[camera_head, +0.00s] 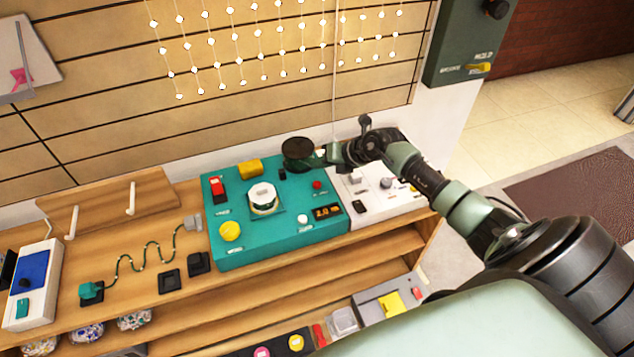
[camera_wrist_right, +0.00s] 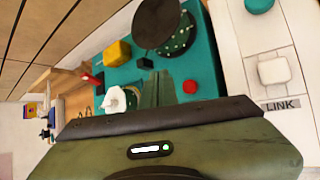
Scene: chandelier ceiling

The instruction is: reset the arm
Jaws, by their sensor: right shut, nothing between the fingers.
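My right arm (camera_head: 450,190) reaches in from the lower right across the shelf. Its gripper (camera_head: 318,158) is over the back right part of a teal control panel (camera_head: 290,230). In the right wrist view the two green fingers (camera_wrist_right: 157,88) lie together, shut and empty, with the panel behind them. A dark round disc (camera_head: 297,147) is close to the fingertips; it also shows in the wrist view (camera_wrist_right: 155,22). I cannot tell whether the fingers touch it. My left gripper is not in view.
The panel has a red switch (camera_head: 217,187), a yellow block (camera_head: 249,169), a white dial (camera_head: 263,196) and a yellow button (camera_head: 230,231). A white panel (camera_head: 395,205) adjoins it. A wavy wire (camera_head: 140,262) stands left. Strings of white beads (camera_head: 280,45) hang behind.

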